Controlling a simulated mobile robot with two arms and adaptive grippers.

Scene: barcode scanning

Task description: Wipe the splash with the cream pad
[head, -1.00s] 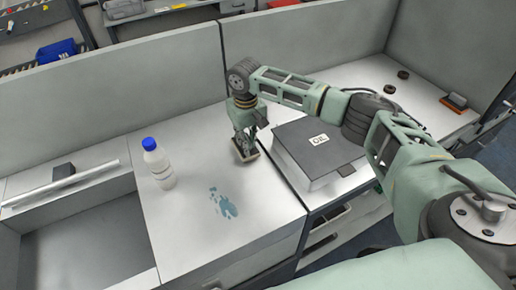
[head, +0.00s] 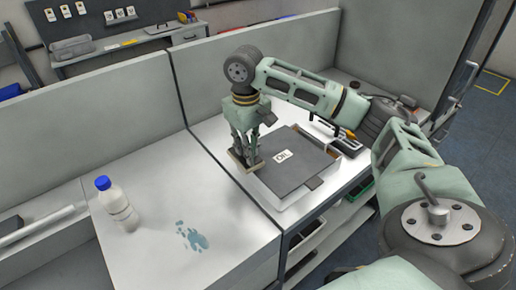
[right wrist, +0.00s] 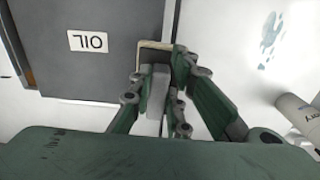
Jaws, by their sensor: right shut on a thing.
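The blue splash (head: 192,236) is a patch of spots on the white bench top, and it also shows in the right wrist view (right wrist: 270,32). My right gripper (head: 247,152) is shut on the cream pad (head: 238,163), beside the left edge of the dark-lidded box. In the right wrist view the pad's cream rim (right wrist: 155,44) shows beyond a grey block between the fingers. The pad is apart from the splash, to its upper right in the head view. I cannot tell whether it touches a surface. My left gripper is not in view.
A white bottle with a blue cap (head: 118,204) stands left of the splash. The box with a dark lid (head: 315,158) and an "OIL" label stands right of a seam in the benches. Grey partitions (head: 90,120) rise behind.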

